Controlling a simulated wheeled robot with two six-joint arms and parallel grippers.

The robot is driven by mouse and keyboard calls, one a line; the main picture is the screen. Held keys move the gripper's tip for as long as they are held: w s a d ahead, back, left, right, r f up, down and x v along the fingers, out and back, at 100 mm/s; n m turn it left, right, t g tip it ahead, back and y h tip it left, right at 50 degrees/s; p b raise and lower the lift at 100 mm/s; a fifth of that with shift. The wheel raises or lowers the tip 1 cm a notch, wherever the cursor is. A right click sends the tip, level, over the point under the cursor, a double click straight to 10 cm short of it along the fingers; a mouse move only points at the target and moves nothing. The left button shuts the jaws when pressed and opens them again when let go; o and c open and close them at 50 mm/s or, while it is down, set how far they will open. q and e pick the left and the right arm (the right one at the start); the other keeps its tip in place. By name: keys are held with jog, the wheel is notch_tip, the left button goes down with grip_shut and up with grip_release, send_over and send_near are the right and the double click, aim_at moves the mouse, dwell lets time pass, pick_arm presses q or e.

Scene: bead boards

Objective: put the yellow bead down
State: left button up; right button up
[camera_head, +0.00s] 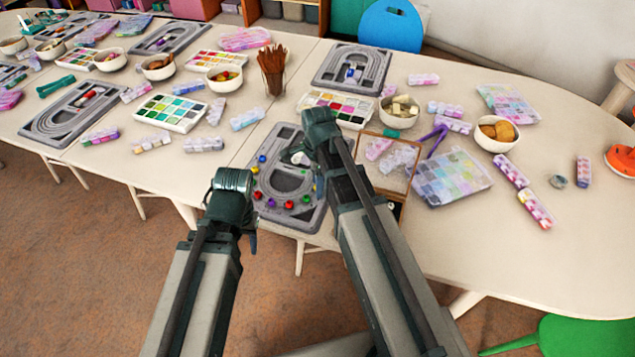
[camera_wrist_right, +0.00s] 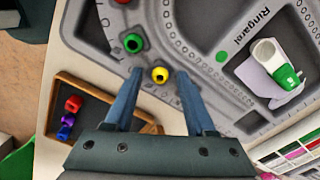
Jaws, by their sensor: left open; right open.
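The yellow bead (camera_wrist_right: 160,74) lies on the grey bead board (camera_head: 285,222), between the tips of my right gripper (camera_wrist_right: 160,80) in the right wrist view. The gripper is open, with a gap between the bead and each finger. In the head view my right arm hides this spot. A green bead (camera_wrist_right: 133,43) sits close by on the board; in the head view it appears near the board's front right. My left gripper (camera_head: 250,238) is open at the board's left front, its fingers mostly hidden behind its own arm.
A wooden tray (camera_head: 368,134) stands right of the board; red, blue and purple beads (camera_wrist_right: 70,120) lie in it. A white cup with a green part (camera_wrist_right: 283,72) lies on the board. Several coloured beads are along the board's left and front. A pastel bead box (camera_head: 452,180) is further right.

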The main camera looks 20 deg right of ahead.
jog(key=shift+r, duration=0.15)
notch_tip(320, 180, up, 12)
jog(key=p, duration=1.3)
jog(key=s+a+n, duration=0.5)
jog(key=s+n, duration=0.2)
jog(key=n, duration=0.4)
jog(key=s+a+n+h, duration=0.1)
jog(key=s+a+n, duration=0.4)
jog(key=n, duration=0.6)
jog(key=shift+s+a+r+n+b, duration=0.15)
jog(key=shift+s+a+n+b, duration=0.2)
jog(key=shift+s, duration=0.8)
jog(key=shift+d, duration=0.1)
